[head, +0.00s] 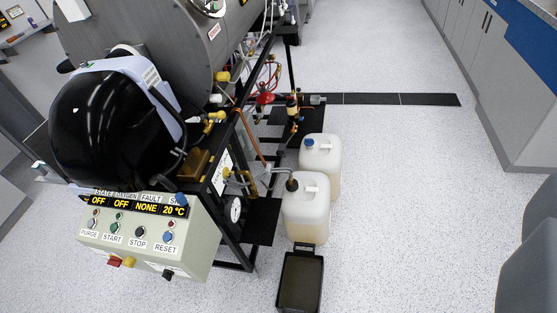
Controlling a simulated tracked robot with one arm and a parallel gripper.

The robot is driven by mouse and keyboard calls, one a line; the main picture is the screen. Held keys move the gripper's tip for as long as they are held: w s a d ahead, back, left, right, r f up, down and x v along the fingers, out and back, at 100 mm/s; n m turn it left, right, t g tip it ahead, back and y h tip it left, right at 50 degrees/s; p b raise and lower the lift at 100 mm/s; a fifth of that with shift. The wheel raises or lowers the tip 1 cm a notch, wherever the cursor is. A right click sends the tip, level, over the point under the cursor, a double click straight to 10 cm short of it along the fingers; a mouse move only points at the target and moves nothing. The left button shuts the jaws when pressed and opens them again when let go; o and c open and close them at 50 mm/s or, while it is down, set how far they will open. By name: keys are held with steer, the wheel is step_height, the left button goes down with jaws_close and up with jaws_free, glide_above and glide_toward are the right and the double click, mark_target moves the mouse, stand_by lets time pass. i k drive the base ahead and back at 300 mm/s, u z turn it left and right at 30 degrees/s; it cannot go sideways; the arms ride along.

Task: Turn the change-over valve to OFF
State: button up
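No part is clearly readable as the change-over valve. Small fittings sit on the pipework on the right of the black frame: a brass fitting (240,176) beside a grey bent pipe (278,172), a red part (264,98), and a yellow-and-black part (292,106). I cannot tell which of them, if any, is the change-over valve, and no OFF marking on a valve is legible. My gripper is not in view.
A control box (150,240) shows OFF, OFF, NONE and 20 °C, below a glossy black dome (105,130) and grey cylinder (180,50). Two pale jerrycans (307,215) and a black tray (301,284) stand beside the frame.

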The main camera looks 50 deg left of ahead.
mark_target(225, 172)
steer(key=z, duration=0.25)
steer(key=i, duration=4.1)
steer(key=u, duration=4.2)
